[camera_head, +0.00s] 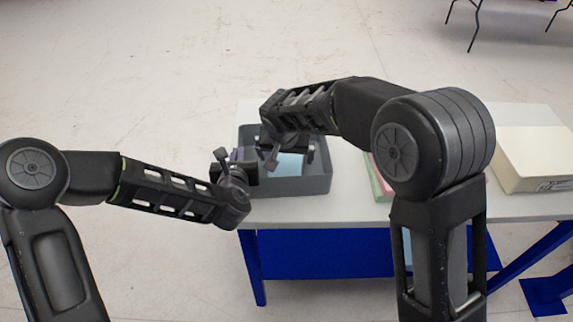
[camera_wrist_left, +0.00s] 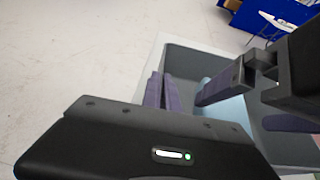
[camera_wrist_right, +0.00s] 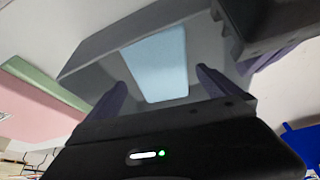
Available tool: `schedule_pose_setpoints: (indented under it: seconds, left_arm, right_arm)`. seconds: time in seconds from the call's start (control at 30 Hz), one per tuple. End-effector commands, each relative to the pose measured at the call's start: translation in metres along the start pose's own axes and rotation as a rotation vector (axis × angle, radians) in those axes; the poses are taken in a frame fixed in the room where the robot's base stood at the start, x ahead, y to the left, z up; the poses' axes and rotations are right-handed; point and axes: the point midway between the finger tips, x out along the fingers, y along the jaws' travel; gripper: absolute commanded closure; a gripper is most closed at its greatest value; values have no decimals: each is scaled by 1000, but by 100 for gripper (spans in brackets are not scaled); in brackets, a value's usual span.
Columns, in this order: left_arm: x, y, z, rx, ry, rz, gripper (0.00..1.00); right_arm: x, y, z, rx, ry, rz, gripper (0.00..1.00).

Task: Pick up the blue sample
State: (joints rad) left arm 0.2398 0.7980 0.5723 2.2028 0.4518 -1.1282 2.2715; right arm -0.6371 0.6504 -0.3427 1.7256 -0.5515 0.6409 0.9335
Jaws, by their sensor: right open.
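The blue sample (camera_head: 290,164) lies flat inside a grey bin (camera_head: 318,186) on the table. In the right wrist view the sample (camera_wrist_right: 158,62) is a light blue slab with nothing on it. My right gripper (camera_wrist_right: 161,78) is open above the bin, its two purple fingers apart on either side of the sample and empty. My left gripper (camera_wrist_left: 162,88) is at the bin's left end, its fingers close together with nothing seen between them. In the left wrist view the sample (camera_wrist_left: 236,112) is partly hidden by my right gripper's fingers.
Pink and green slabs (camera_wrist_right: 35,105) lie beside the bin. A cream box (camera_head: 535,150) stands at the table's right end. The two grippers are close together over the bin. The bin walls (camera_wrist_left: 190,62) surround the sample.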

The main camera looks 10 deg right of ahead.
Motion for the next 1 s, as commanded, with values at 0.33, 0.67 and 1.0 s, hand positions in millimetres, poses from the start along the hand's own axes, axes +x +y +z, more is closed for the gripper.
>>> schedule_pose_setpoints:
  seconds: [0.33,0.67,1.0]
  left_arm:
    - [0,0,0,0,-1,0,100]
    - [0,0,0,0,-1,0,100]
    - [0,0,0,0,-1,0,100]
  right_arm:
    - [44,-1,0,0,-1,1,0]
    - [46,-1,-1,0,0,0,0]
    - [45,-1,-1,0,0,0,4]
